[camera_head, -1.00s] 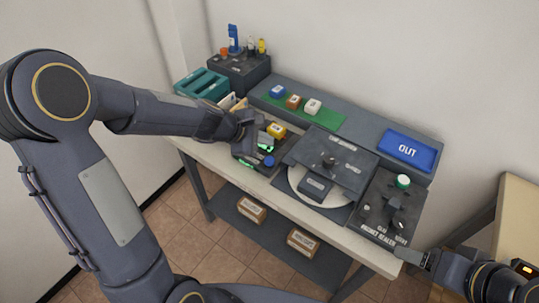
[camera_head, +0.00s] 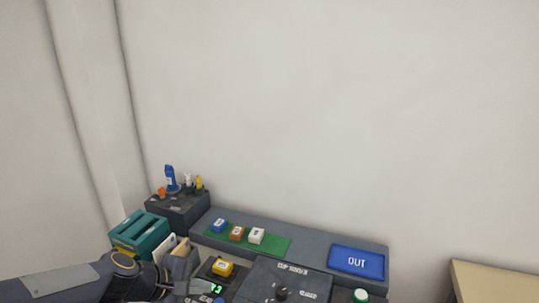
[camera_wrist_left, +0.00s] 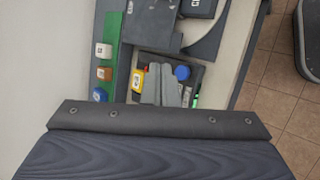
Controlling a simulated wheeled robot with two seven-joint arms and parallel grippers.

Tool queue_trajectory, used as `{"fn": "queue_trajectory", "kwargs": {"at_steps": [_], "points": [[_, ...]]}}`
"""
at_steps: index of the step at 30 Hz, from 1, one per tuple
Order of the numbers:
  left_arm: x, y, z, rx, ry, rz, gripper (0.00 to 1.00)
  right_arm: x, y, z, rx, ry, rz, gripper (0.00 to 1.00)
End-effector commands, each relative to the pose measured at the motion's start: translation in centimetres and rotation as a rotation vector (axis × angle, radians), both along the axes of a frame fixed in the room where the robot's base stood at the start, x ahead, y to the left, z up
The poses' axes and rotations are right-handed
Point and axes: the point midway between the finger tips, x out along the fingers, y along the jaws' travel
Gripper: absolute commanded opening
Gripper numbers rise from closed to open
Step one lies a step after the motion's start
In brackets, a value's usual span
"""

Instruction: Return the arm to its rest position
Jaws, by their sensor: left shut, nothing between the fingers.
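My left gripper (camera_head: 183,266) is at the lower left of the head view, beside a dark device with a yellow block (camera_head: 222,267) and a lit green display (camera_head: 217,288). My left forearm comes in along the bottom left edge. In the left wrist view the fingers (camera_wrist_left: 171,85) are together and empty, over the device between the yellow block (camera_wrist_left: 137,80) and a blue knob (camera_wrist_left: 182,72). I cannot tell whether they touch anything. My right gripper is out of view.
A teal rack (camera_head: 141,236) and a dark stand with small bottles (camera_head: 178,207) are at the back left. Blue, brown and white blocks (camera_head: 256,236) sit on a green strip. A blue OUT tray (camera_head: 357,262) is to the right. The wall above is bare.

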Motion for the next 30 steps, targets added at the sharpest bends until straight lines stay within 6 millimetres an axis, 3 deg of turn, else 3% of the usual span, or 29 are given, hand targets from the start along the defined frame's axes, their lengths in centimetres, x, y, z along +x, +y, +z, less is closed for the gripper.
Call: {"fn": "queue_trajectory", "kwargs": {"at_steps": [1,5,9,13,18,30], "points": [[-2.4,0.3,1.8,0.059,-0.068,-0.081,0.0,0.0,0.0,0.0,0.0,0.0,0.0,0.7],[-8.7,1.1,3.8,0.252,-0.212,-0.313,0.0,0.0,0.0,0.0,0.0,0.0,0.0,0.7],[-14.9,2.3,3.9,0.468,-0.322,-0.529,0.0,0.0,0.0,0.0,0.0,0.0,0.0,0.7],[-18.9,3.4,3.0,0.629,-0.372,-0.669,0.0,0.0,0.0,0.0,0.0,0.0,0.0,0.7],[-21.2,4.2,2.1,0.737,-0.389,-0.756,0.0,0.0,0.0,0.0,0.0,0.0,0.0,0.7],[-21.5,4.4,2.0,0.75,-0.39,-0.767,0.0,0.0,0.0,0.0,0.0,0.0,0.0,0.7]]}}
